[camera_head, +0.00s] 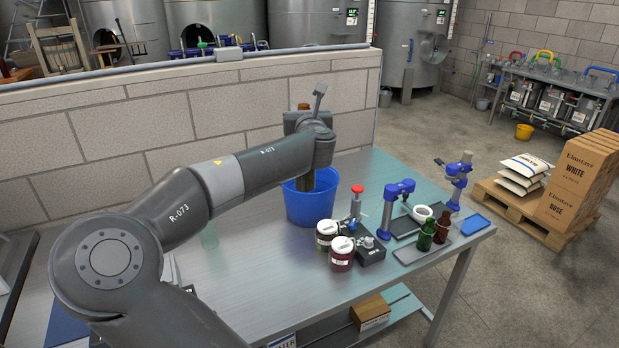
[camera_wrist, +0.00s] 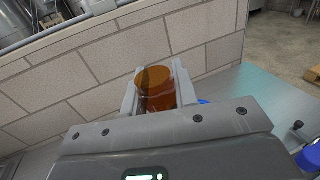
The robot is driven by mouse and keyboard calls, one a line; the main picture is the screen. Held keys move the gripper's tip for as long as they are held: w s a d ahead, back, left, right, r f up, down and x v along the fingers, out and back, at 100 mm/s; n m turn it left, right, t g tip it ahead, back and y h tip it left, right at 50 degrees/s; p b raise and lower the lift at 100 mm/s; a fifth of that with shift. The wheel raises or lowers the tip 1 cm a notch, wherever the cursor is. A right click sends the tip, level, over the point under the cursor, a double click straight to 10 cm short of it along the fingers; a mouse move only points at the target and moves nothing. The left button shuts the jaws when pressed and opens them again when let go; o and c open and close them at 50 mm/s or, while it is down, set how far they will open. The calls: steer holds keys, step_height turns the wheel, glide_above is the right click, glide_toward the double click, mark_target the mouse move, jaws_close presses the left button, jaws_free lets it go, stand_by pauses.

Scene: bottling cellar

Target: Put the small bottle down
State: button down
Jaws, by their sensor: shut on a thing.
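A small amber bottle (camera_wrist: 155,92) sits between the two pale fingers of my gripper (camera_wrist: 158,80) in the wrist view. My gripper is shut on it. In the head view my gripper (camera_head: 301,122) is above or just behind a blue bucket (camera_head: 309,210) on the steel table (camera_head: 265,262). A brown top (camera_head: 303,106) shows over the gripper there. Something dark brown shows below the wrist at the bucket's mouth; I cannot tell if it is the bottle's lower part. The bottle's base is hidden.
Right of the bucket stand two lidded jars (camera_head: 341,252), a red-topped device (camera_head: 356,203) and a blue-topped stand (camera_head: 390,208). A grey tray (camera_head: 412,254) holds a green bottle (camera_head: 427,235) and a brown bottle (camera_head: 443,226). A block wall (camera_head: 180,115) rises behind. The table's front is clear.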

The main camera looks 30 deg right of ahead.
steer(key=shift+s+d+x, duration=0.55)
steer(key=shift+d+x, duration=1.2)
steer(key=shift+x, duration=5.95)
step_height(320, 180, down, 22)
steer(key=shift+r, duration=0.2)
steer(key=shift+f, duration=0.1)
steer(key=c, duration=1.1)
jaws_free()
steer(key=shift+c, duration=0.2)
